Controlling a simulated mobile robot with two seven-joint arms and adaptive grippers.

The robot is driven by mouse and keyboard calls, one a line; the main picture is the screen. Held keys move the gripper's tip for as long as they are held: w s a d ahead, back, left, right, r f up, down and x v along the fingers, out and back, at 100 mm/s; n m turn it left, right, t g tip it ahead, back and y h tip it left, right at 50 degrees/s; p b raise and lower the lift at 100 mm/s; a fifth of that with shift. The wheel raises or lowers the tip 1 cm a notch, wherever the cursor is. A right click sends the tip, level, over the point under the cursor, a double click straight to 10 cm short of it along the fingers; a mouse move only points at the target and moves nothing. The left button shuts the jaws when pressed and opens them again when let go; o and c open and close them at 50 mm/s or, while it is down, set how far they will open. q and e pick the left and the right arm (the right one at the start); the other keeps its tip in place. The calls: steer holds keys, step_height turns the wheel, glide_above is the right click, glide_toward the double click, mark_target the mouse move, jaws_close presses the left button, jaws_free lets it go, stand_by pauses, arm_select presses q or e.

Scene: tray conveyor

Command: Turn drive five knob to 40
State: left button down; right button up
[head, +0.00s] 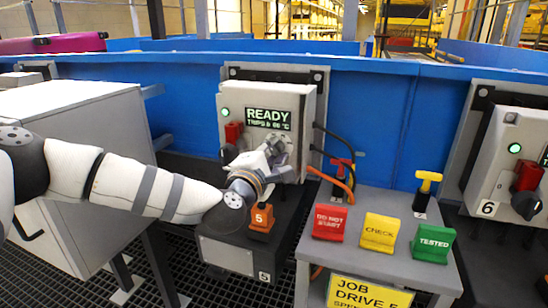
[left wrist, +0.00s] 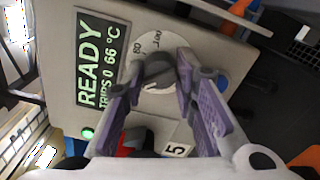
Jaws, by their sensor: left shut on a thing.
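The drive five panel (head: 305,105) is a light grey box on the blue wall. Its display (head: 269,118) reads READY, TRIPS 0, 66 °C. My left gripper (head: 277,150) is at the lower right of the panel front and hides the knob in the head view. In the left wrist view the dark knob (left wrist: 158,72) sits on a pale round dial (left wrist: 150,42), between the purple-grey fingers of the left gripper (left wrist: 160,72), which are shut on it. Dial marks near 80 and 100 show; the pointer's reading cannot be told. My right gripper is not in view.
A red switch (head: 233,132) and green lamp (head: 225,112) sit left on the panel. An orange tag 5 (head: 262,218) stands below my left wrist. A grey stand (head: 345,262) holds red, yellow and green signs. Drive six (head: 492,150) is at the right.

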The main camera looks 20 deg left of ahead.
arm_select(q)
steer(key=n+b, duration=0.1)
steer(key=n, duration=0.1)
steer(key=n+b, duration=0.1)
steer(key=shift+f+n, duration=0.2)
steer(key=shift+n, duration=0.2)
steer(key=shift+n+b, duration=0.3)
steer(key=shift+n, duration=0.3)
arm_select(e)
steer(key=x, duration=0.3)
arm_select(q)
steer(key=shift+r+n, duration=0.15)
steer(key=shift+n, duration=0.15)
steer(key=c, duration=1.3)
jaws_free()
steer(key=s, duration=1.2)
steer(key=shift+a, duration=0.2)
